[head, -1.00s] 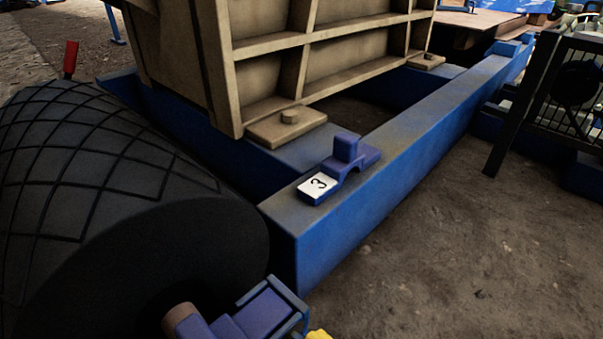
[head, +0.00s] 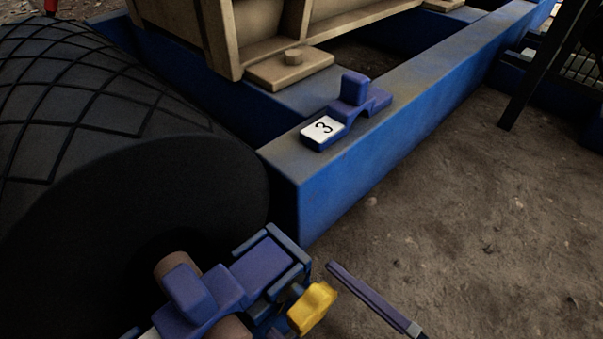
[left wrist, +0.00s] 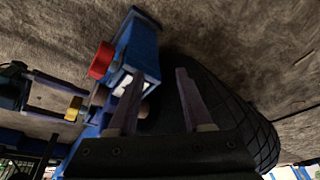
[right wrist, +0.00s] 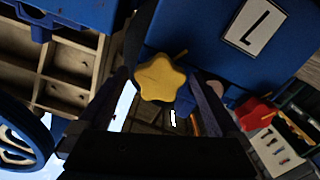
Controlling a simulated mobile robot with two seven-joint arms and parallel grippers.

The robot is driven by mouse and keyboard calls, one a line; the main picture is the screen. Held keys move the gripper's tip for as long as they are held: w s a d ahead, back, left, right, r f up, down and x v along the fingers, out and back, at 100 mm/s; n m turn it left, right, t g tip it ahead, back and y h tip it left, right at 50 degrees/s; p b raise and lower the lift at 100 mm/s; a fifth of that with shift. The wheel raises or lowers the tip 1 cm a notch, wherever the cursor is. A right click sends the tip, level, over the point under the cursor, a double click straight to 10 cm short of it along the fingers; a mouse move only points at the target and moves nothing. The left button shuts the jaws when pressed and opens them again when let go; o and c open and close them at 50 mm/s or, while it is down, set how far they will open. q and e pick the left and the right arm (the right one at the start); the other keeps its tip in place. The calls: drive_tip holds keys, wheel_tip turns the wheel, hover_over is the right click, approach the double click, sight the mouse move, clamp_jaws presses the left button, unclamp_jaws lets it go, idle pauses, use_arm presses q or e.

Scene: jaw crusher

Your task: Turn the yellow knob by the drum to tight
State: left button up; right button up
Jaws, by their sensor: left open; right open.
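The lobed yellow knob (head: 312,308) sits on the right end of a blue bracket (head: 265,262) beside the dark drum (head: 130,190). My right gripper (head: 335,272) comes in from the lower right, with one finger clearly showing just right of the knob. In the right wrist view the yellow knob (right wrist: 160,78) appears between the tips of my open right gripper (right wrist: 163,85); I cannot tell whether they touch it. The left wrist view shows the yellow knob (left wrist: 73,108) near the right gripper. My left gripper (left wrist: 158,90) is open and empty there.
A red knob (left wrist: 101,60) is on the blue part in the left wrist view. Bare ground (head: 470,230) is clear at right.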

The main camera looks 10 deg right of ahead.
drive_tip(key=shift+s, duration=0.2)
drive_tip(key=shift+w, duration=0.3)
drive_tip(key=c, duration=1.4)
